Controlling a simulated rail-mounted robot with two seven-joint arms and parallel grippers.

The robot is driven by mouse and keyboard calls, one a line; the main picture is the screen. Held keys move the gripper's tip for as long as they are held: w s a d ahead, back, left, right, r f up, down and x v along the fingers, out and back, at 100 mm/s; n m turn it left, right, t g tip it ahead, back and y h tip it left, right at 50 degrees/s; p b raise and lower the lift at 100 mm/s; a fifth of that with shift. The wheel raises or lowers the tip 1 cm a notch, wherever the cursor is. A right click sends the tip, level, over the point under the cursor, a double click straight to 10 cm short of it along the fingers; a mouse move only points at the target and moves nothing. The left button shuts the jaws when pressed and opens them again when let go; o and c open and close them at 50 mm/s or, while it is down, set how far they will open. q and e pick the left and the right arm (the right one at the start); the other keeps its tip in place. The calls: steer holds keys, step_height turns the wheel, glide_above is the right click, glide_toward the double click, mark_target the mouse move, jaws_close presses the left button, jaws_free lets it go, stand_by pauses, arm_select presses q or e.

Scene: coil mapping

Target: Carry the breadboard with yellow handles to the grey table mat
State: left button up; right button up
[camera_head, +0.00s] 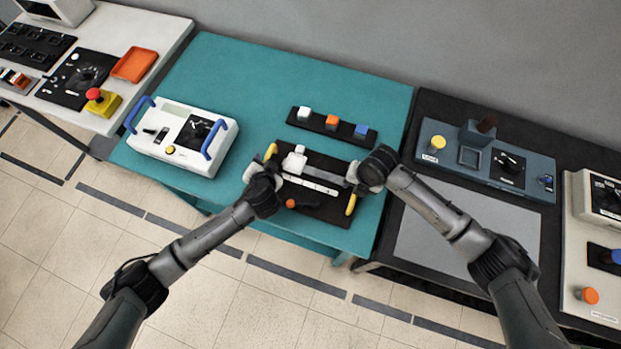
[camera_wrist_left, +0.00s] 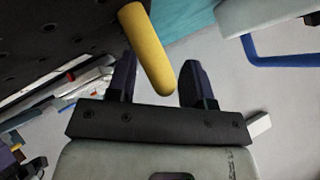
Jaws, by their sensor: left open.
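The breadboard (camera_head: 325,209) is a dark board with a white strip, a white block and an orange knob, lying on the teal table. Its yellow handles are at the left (camera_head: 271,150) and right (camera_head: 351,204) ends. My left gripper (camera_head: 261,166) is at the left handle. In the left wrist view, the open left gripper (camera_wrist_left: 158,78) has the yellow handle (camera_wrist_left: 148,48) between its fingers, with gaps visible. My right gripper (camera_head: 356,173) is by the right handle; its fingers are too small to read. The grey table mat (camera_head: 460,240) lies on the black table, partly behind my right arm.
A white device with blue handles (camera_head: 163,120) stands left of the breadboard. A dark strip with white, orange and blue blocks (camera_head: 348,129) lies behind it. A blue-grey panel (camera_head: 460,170) stands behind the mat. The mat's visible surface is clear.

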arm_select(q)
steer(key=shift+c, duration=0.5)
arm_select(e)
steer(key=shift+c, duration=0.4)
arm_select(q)
jaws_close()
arm_select(e)
jaws_close()
arm_select(q)
steer(key=shift+r, duration=0.1)
arm_select(e)
steer(key=shift+r, duration=0.1)
